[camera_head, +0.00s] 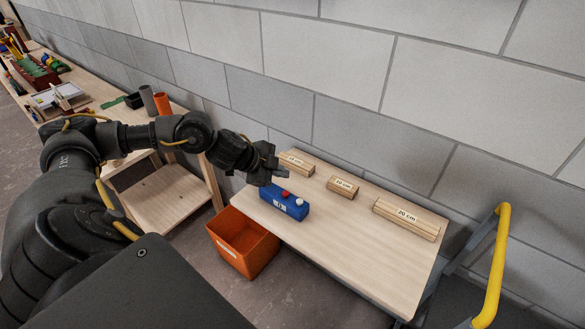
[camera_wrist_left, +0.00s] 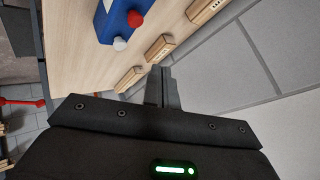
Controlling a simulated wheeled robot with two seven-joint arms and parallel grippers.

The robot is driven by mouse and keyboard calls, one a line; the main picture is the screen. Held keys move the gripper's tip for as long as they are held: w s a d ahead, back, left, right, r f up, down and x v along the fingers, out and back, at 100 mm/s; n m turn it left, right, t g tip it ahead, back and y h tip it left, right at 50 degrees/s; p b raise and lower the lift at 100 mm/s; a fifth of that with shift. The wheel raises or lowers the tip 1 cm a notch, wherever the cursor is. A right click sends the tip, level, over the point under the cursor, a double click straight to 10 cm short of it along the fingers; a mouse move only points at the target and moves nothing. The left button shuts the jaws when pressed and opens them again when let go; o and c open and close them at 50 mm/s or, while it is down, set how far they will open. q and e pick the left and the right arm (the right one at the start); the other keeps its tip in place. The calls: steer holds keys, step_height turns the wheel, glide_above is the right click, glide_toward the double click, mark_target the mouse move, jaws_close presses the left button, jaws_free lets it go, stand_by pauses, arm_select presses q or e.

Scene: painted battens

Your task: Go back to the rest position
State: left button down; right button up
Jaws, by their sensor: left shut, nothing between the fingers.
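My left gripper (camera_head: 277,171) hangs above the far left part of the small table (camera_head: 345,240), shut and empty. Its closed fingers (camera_wrist_left: 162,78) also show in the left wrist view. A blue box (camera_head: 284,203) with a red and a white knob sits on the table below the gripper, apart from it; it shows in the wrist view too (camera_wrist_left: 120,22). Three wooden battens lie along the wall side: a left one (camera_head: 297,165) partly hidden by the gripper, a middle one marked 10 cm (camera_head: 343,187), and a long one marked 20 cm (camera_head: 407,219). My right gripper is out of view.
An orange bin (camera_head: 243,243) stands on the floor at the table's left. A wooden workbench (camera_head: 165,185) with tools and an orange cup (camera_head: 163,103) is farther left. A grey block wall (camera_head: 340,60) runs behind. A yellow rail (camera_head: 493,265) stands at right. The table's front is clear.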

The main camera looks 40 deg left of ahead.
arm_select(q)
steer(key=s+d+f, duration=0.1)
steer(key=d+f, duration=0.1)
steer(key=d, duration=0.3)
steer(key=s+d+f+n+t, duration=0.1)
steer(key=d+f, duration=0.1)
steer(key=d, duration=0.3)
steer(key=d+f+n, duration=0.1)
steer(key=d+f, duration=0.1)
steer(key=d, duration=0.3)
steer(key=shift+s+d+f+t+h, duration=0.2)
steer(key=shift+s+d+t+h, duration=0.1)
steer(key=shift+s+d+t, duration=0.1)
steer(key=s+f+n+g+y, duration=0.25)
steer(key=s+f+n, duration=0.25)
steer(key=s, duration=0.6)
steer(key=s+f+n+g+y, duration=0.2)
steer(key=s+f+n+g, duration=0.25)
steer(key=s, duration=0.75)
step_height(320, 180, down, 28)
steer(key=s+g, duration=0.1)
steer(key=s, duration=0.1)
steer(key=s+a+f+g+b, duration=0.1)
steer(key=s+a+f, duration=0.2)
steer(key=s+f, duration=1.2)
steer(key=shift+s+a+f, duration=0.2)
steer(key=shift+s+f, duration=0.15)
steer(key=shift+f, duration=0.05)
